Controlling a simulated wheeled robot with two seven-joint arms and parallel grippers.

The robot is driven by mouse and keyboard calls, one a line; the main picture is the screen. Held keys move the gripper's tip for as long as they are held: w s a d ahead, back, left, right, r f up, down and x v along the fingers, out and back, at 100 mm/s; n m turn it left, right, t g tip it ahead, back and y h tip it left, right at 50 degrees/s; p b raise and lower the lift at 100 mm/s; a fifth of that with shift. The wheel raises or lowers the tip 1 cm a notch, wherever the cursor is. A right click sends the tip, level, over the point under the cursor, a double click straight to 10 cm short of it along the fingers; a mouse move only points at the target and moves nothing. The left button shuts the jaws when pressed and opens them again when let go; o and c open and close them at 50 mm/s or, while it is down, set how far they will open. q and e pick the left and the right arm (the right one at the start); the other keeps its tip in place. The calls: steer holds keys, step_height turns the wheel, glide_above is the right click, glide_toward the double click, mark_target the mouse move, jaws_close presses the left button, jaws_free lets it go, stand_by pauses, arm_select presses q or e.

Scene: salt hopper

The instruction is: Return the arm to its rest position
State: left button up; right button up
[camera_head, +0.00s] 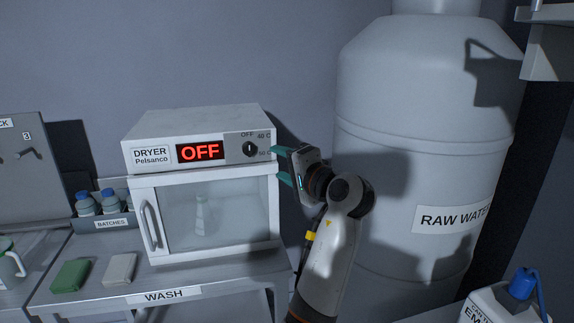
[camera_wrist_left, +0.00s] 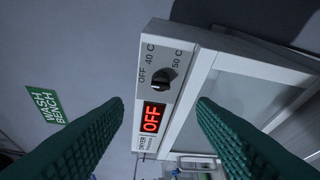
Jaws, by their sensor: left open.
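My left gripper (camera_head: 281,165) is open and empty. Its two green fingers point left at the right side of the white dryer (camera_head: 165,124), close to its control panel. In the left wrist view the open fingers (camera_wrist_left: 160,103) stand apart on either side of the panel. The dial (camera_head: 249,149) also shows between them in the wrist view (camera_wrist_left: 161,79), with nothing gripping it. The red display (camera_head: 200,151) reads OFF. The dryer door (camera_head: 158,244) is shut, and a pale bottle (camera_head: 203,217) stands behind its glass. My right gripper is not in view.
A large raw water tank (camera_head: 430,110) stands right of and behind my arm. A green block (camera_head: 70,276) and a pale block (camera_head: 120,269) lie on the wash bench (camera_head: 50,298). A blue-capped canister (camera_head: 500,305) is at the lower right.

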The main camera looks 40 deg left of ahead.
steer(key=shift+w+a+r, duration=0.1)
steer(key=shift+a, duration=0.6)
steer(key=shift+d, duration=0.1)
